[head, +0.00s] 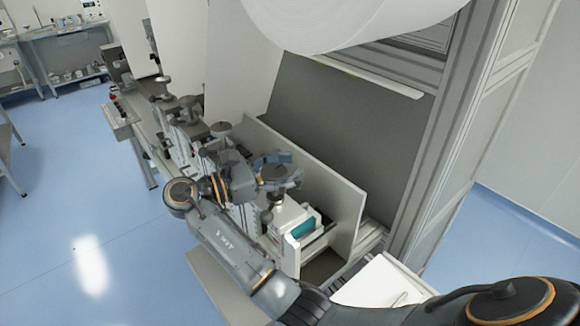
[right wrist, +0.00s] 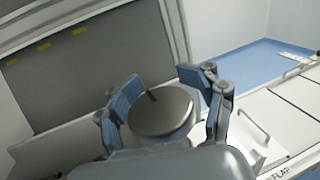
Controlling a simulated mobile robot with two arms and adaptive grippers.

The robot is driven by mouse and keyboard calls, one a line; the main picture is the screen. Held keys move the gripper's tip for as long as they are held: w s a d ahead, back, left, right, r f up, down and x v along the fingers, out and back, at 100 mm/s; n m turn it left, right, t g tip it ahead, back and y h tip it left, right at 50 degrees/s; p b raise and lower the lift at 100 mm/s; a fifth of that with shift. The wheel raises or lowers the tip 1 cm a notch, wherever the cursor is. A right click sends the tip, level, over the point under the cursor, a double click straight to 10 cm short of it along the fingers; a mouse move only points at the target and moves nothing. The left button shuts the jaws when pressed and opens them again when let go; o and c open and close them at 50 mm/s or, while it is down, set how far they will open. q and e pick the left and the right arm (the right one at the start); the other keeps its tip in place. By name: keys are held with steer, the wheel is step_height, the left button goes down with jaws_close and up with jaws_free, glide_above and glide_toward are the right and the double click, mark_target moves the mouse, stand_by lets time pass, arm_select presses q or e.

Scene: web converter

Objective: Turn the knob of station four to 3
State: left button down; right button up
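A round dark grey knob (head: 273,174) tops the nearest station of the machine. My right gripper (head: 278,168) is at this knob, its blue-padded fingers on either side of it. In the right wrist view the knob (right wrist: 163,113) lies between the fingers of the gripper (right wrist: 166,102). The left finger looks close to its rim, and a narrow gap shows at the right finger. A dark pointer mark shows on the knob's top, toward its far left edge. The scale numbers and the station's number cannot be read. My left gripper is not in view.
More stations with knobs (head: 220,128) run in a row to the back left. A grey upright plate (head: 325,180) stands just behind the nearest station, and a large white roll (head: 350,20) hangs above. Blue floor (head: 60,220) is free at the left.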

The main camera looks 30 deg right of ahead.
steer(key=shift+r, duration=0.1)
step_height(320, 180, up, 10)
stand_by(0.4)
